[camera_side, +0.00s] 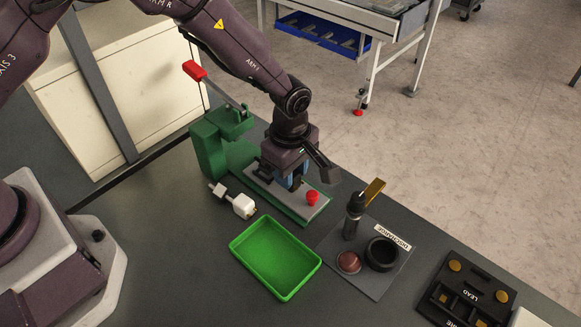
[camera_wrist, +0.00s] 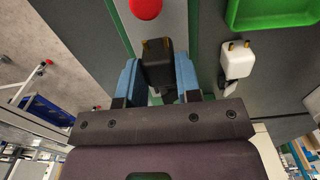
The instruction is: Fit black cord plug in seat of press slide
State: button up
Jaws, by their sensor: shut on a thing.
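My gripper (camera_side: 295,182) is low over the grey slide (camera_side: 318,208) of the green press (camera_side: 208,150). In the wrist view my gripper's blue fingers (camera_wrist: 157,78) are shut on the black cord plug (camera_wrist: 158,65), one on each side. The plug's two brass pins point away from the wrist, toward the red knob (camera_wrist: 146,8) on the slide. The red knob also shows in the side view (camera_side: 312,197), just right of the fingers. The seat is hidden under the gripper and plug. I cannot tell whether the plug touches it.
A white plug (camera_side: 243,206) lies left of the slide. A green tray (camera_side: 263,262) stands in front. A discharge board (camera_side: 372,284) with a black ring (camera_side: 382,253), a reddish disc (camera_side: 349,262) and an upright probe (camera_side: 353,222) is at right. The press lever's red handle (camera_side: 195,70) is raised.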

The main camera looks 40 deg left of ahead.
jog(key=shift+f, duration=0.45)
jog(key=o, duration=1.4)
jog(key=shift+r, duration=3.5)
